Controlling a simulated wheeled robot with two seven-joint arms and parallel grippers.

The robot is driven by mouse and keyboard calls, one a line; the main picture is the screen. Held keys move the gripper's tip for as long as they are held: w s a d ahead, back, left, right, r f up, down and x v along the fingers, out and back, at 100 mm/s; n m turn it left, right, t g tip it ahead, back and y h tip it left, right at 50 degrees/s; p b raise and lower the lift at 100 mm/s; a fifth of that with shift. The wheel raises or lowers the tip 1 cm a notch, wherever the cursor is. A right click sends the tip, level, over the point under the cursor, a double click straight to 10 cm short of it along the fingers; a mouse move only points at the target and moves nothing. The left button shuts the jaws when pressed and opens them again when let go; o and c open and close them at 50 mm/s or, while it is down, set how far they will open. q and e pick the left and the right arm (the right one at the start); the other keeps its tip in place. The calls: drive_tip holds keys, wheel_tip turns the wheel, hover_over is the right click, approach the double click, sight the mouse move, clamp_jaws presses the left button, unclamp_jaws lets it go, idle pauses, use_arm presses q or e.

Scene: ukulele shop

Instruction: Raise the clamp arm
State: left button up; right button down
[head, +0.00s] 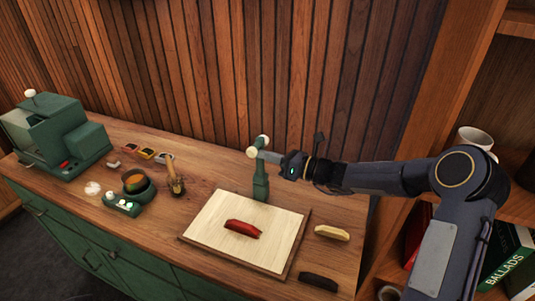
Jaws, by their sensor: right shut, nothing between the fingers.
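The green clamp (261,186) stands at the back edge of a pale wooden board (210,227). Its upper part rises above the board, with white knobs (252,152) at the upper end. My right gripper (266,156) reaches in from the right, with its fingers shut and empty, at the upper part of the clamp. I cannot tell whether the fingertips touch it. The fingers hide part of the clamp there. My left gripper is out of view.
A cream piece (332,233) and a dark piece (319,282) lie right of the board. A green machine (60,130), a bowl (136,182) on a small green unit, and a brush holder (176,187) stand to the left. Shelves with a white cup (475,138) are at right.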

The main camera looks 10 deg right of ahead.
wheel_tip(320, 180, up, 8)
drive_tip(key=s+a+b, duration=0.1)
drive_tip(key=s+b, duration=0.1)
drive_tip(key=s, duration=0.1)
use_arm(q)
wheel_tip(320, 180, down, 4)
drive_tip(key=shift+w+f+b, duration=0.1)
drive_tip(key=shift+b, duration=0.9)
use_arm(e)
drive_tip(key=s+a+r, duration=0.1)
drive_tip(key=s+r, duration=0.4)
drive_tip(key=s, duration=0.5)
drive_tip(key=shift+s+a, duration=0.2)
drive_tip(key=shift+s, duration=0.2)
drive_tip(key=shift+s, duration=0.1)
